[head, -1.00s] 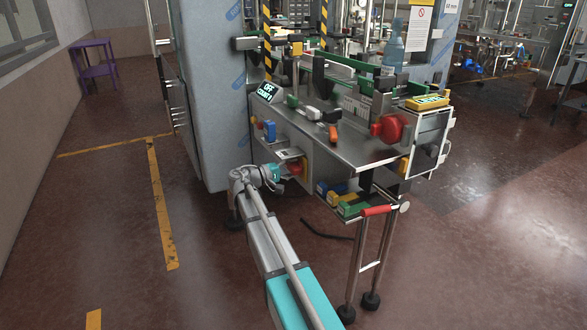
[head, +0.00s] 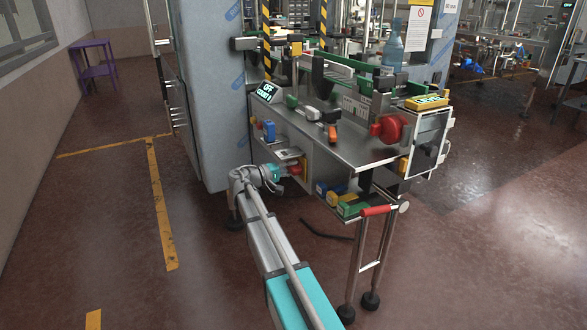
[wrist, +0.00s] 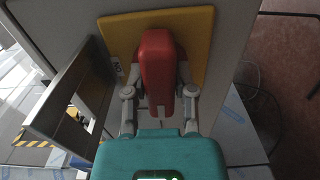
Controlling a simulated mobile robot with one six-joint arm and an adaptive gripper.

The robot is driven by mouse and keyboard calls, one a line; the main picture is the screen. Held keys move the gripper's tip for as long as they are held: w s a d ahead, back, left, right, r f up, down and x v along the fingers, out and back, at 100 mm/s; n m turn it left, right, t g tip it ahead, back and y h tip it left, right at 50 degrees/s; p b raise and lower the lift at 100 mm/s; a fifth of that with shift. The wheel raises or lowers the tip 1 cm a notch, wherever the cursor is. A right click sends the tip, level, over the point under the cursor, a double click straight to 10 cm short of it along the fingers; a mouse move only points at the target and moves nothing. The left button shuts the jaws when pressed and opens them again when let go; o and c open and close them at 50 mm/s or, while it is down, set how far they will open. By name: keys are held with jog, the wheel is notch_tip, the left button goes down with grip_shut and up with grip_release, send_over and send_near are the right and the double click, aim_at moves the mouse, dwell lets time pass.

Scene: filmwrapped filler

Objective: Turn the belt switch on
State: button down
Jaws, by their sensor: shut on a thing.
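The belt switch shows in the wrist view as a red handle (wrist: 158,72) on a yellow plate (wrist: 190,30). My gripper (wrist: 159,88) has one finger on each side of the handle and is shut on it. In the head view, my gripper (head: 282,173) is at the left side of the machine table (head: 345,145), by the red handle (head: 296,170); the jaws are too small there to make out. A display (head: 266,91) on the table's left corner reads OFF, with a count line below it.
A red round button (head: 390,129) and a yellow box with a display (head: 427,102) are at the table's right. A lower shelf holds several coloured blocks (head: 348,208). A tall grey cabinet (head: 208,90) stands just behind my gripper.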

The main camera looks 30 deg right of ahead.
jog(key=shift+a, duration=0.1)
jog(key=m, duration=1.7)
jog(key=shift+m, duration=0.3)
dwell(0.3)
jog(key=shift+c, duration=2.2)
grip_release()
